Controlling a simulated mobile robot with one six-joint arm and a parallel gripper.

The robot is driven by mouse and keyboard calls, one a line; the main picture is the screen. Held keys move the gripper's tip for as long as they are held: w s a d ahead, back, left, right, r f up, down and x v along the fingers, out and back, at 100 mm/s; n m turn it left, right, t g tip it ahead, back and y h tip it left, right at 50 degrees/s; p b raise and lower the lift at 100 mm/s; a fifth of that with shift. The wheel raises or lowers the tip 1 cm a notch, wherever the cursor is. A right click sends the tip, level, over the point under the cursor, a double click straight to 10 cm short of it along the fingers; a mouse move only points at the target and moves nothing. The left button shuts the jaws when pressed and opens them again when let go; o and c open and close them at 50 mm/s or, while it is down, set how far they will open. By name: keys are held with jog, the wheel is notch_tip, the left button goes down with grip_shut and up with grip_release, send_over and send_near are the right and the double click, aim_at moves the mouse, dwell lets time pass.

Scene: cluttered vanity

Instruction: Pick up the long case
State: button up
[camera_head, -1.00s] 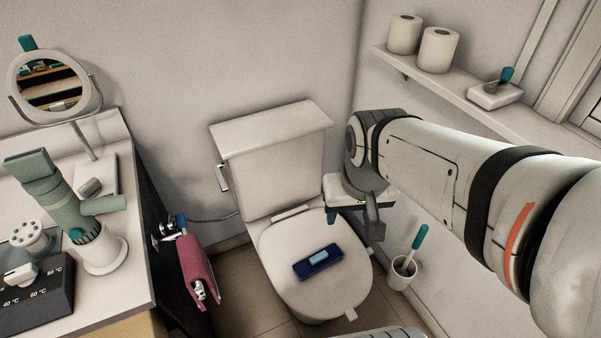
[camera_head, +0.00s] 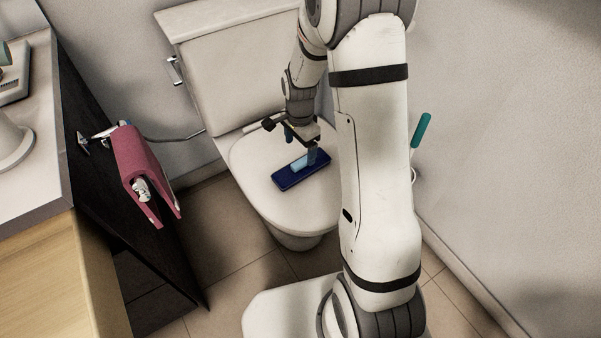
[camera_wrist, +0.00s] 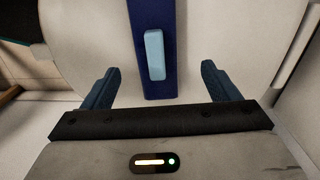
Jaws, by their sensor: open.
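The long case is dark blue with a light blue block on its top (camera_head: 288,179); it lies flat on the closed toilet lid. In the wrist view the case (camera_wrist: 164,86) runs up and down the picture, between the two finger lines. My gripper (camera_head: 301,149) is just above the case in the head view. In the wrist view my gripper (camera_wrist: 158,88) is open, one blue finger on each side of the case, with bare lid showing between each finger and the case. I cannot tell the exact height of the fingertips over the lid.
The toilet lid (camera_head: 262,200) is otherwise clear. The toilet tank (camera_head: 240,65) rises behind it. A pink towel (camera_head: 146,172) hangs at the left on the dark cabinet side. A teal-handled brush (camera_head: 421,130) stands at the right, partly behind my arm.

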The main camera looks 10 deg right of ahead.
aim_at(302, 161)
jog(key=f+b, duration=0.1)
jog(key=f, duration=0.1)
jog(key=f+b, duration=0.1)
jog(key=f, duration=0.2)
jog(key=f+b, duration=0.1)
jog(key=f, duration=0.1)
jog(key=shift+s+d+f, duration=0.15)
jog(key=shift+d+f, duration=0.1)
jog(key=shift+f, duration=0.1)
jog(key=shift+r, duration=0.1)
jog(key=shift+c, duration=0.5)
jog(key=c, duration=1)
